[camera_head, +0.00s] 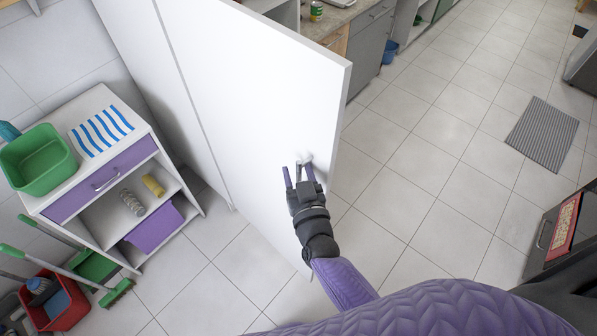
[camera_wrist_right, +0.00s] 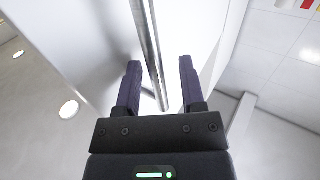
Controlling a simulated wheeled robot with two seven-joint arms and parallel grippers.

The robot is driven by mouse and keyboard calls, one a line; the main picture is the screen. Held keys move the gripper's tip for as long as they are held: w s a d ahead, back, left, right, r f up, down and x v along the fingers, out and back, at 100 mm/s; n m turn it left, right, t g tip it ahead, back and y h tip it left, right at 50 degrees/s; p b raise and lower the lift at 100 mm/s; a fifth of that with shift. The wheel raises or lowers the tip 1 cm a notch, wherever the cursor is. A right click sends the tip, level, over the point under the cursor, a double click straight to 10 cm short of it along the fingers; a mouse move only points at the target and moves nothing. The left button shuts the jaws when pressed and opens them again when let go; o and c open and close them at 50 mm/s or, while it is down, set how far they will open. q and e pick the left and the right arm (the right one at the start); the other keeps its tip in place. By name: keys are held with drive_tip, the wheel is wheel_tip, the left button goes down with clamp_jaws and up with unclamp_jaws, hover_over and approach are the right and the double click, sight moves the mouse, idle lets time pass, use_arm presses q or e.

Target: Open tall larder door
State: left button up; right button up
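The tall white larder door (camera_head: 250,110) fills the middle of the head view. Its free edge stands out over the floor at the right, away from the units behind, so it looks swung partly open. My right gripper (camera_head: 300,172) is at the door's handle (camera_head: 306,158), near that free edge. In the wrist view the metal handle bar (camera_wrist_right: 152,45) runs between the two purple fingertips of the right gripper (camera_wrist_right: 160,85). The fingers are apart, with gaps visible beside the bar. My left gripper is not in view.
A white cart (camera_head: 62,202) with a purple drawer and a green tub (camera_head: 38,160) stands at the left. A red bucket (camera_head: 62,305) is at lower left. Counter units (camera_head: 372,50) stand behind the door.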

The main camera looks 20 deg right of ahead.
drive_tip(key=shift+s, duration=0.1)
drive_tip(key=s, duration=1)
drive_tip(key=shift+a, duration=0.35)
drive_tip(key=shift+w, duration=0.1)
drive_tip(key=s+f+n+g+y+b, duration=0.1)
drive_tip(key=s+f+g+b, duration=0.3)
drive_tip(key=f, duration=0.7)
drive_tip(key=s+f+n+g+y+b, duration=0.1)
drive_tip(key=s+f+g+b, duration=0.1)
drive_tip(key=f+b, duration=0.65)
drive_tip(key=s+f+n+g+y+b, duration=0.1)
drive_tip(key=s+f+g+b, duration=0.15)
drive_tip(key=f, duration=1.05)
drive_tip(key=s+d+f+g+h+b, duration=0.1)
drive_tip(key=s+d+f+g+b, duration=0.2)
drive_tip(key=s+f, duration=0.6)
drive_tip(key=s+d+f+g+h+b, duration=0.1)
drive_tip(key=s+d+f+g+b, duration=0.2)
drive_tip(key=s+f+g+b, duration=0.3)
wheel_tip(320, 180, down, 3)
drive_tip(key=s, duration=0.3)
drive_tip(key=shift+d+f, duration=0.2)
drive_tip(key=shift+d, duration=0.2)
